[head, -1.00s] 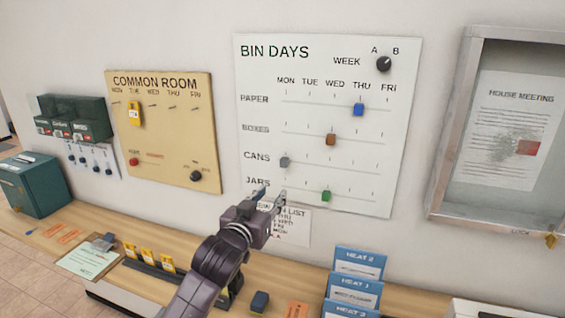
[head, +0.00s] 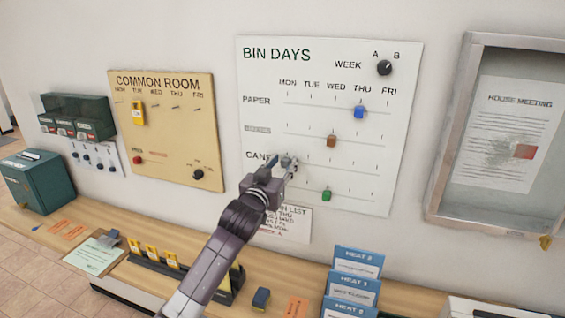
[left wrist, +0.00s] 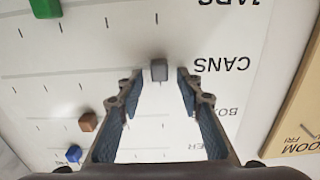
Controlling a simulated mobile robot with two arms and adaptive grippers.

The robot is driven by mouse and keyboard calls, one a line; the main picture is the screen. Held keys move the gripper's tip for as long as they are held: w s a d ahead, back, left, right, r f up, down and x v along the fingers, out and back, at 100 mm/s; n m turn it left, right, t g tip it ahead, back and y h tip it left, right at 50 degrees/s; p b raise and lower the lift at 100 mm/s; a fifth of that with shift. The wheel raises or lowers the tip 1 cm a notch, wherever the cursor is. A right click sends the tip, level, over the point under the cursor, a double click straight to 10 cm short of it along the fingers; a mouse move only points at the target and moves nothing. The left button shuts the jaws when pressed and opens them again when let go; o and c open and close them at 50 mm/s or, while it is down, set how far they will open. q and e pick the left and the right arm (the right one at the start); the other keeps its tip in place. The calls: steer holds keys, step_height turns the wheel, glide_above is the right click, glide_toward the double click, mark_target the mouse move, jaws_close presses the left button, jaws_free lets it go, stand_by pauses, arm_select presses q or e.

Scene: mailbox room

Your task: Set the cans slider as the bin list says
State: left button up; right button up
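The white BIN DAYS board (head: 410,120) hangs on the wall, with days MON to FRI across its top. The grey cans slider (left wrist: 159,70) is at the MON end of its row. My left gripper (left wrist: 157,75) is open, with its fingertips on either side of this slider; I cannot tell whether they touch it. In the head view my left gripper (head: 280,166) partly covers the slider and the cans label. The bin list card (head: 295,226) below the board is partly hidden by my arm; its small text is mostly unreadable. My right gripper is not in view.
On the board, the blue paper slider (head: 359,112) is at THU; the brown boxes slider (head: 331,141) and green jars slider (head: 326,194) are near WED. The week dial (head: 384,67) is above. Blue HEAT booklets (head: 355,291) stand on the shelf below.

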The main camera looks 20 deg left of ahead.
arm_select(q)
steer(key=shift+c, duration=0.6)
jaws_close()
steer(key=shift+w+d, duration=0.1)
